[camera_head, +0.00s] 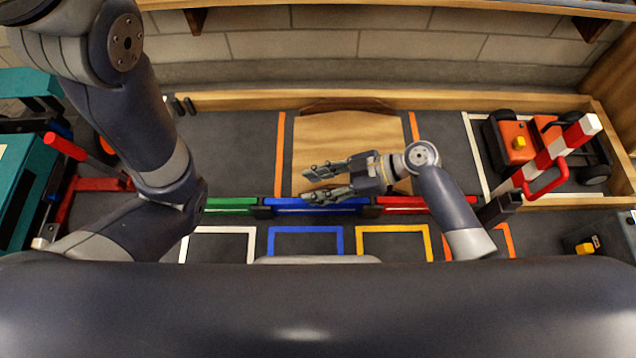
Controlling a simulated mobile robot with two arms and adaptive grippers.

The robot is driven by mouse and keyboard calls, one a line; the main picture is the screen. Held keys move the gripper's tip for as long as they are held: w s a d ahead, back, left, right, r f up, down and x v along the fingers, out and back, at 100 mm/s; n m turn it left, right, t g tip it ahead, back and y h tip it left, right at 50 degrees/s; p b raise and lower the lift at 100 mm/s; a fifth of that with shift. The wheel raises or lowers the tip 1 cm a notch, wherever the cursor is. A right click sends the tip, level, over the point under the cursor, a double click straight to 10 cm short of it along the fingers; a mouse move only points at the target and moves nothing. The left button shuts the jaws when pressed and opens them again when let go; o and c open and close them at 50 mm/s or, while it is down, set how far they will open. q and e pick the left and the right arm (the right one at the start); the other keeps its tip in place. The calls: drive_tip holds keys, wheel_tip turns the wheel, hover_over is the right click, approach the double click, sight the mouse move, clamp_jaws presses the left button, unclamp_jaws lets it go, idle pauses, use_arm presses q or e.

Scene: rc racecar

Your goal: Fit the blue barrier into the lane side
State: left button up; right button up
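The blue barrier (290,206) lies lengthwise in the lane side, in line between a green barrier (230,206) and a red barrier (415,203). I cannot tell whether it is fully seated. My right gripper (306,184) is open, its two fingers apart and pointing left. Its lower finger overlaps the blue barrier in the picture and hides part of it; contact cannot be told. No object shows between the fingers. My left arm rises on the left and its gripper is out of view.
A wooden ramp (335,135) stands behind the barriers. An orange car (515,142) and a red-white striped boom (560,148) are at right. Blue (307,230), yellow (392,229) and white (222,230) outlines mark the near floor. A teal rack (25,180) stands far left.

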drive_tip(key=shift+r+p, duration=1.4)
drive_tip(key=shift+r, duration=0.75)
